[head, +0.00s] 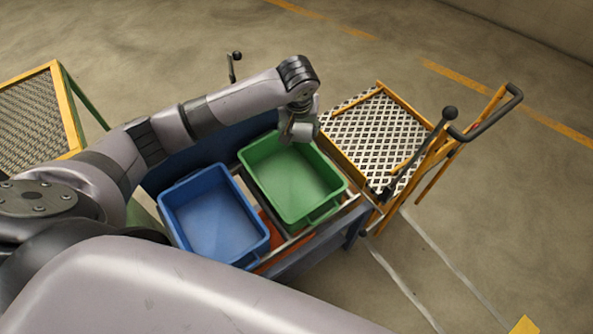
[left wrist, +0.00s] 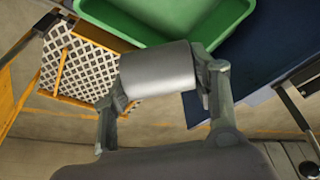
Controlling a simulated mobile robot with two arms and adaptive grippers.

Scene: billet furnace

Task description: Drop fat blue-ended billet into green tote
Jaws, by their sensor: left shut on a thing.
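My left gripper (head: 298,128) hangs over the far right corner of the green tote (head: 284,211) in the head view. In the left wrist view it is shut on a thick grey billet (left wrist: 158,70), held crosswise between its two fingers. The billet's end faces are covered by the fingers, so no blue end shows. The green tote also shows in the left wrist view (left wrist: 165,37), beyond the billet. The tote looks empty in the head view. My right gripper is not in view.
A blue tote (head: 213,215) stands left of the green one on the same blue cart. A yellow-framed rack with a white lattice top (head: 362,130) and a black-handled lever (head: 450,113) stand to the right. Another mesh-topped yellow stand (head: 30,118) is at the far left.

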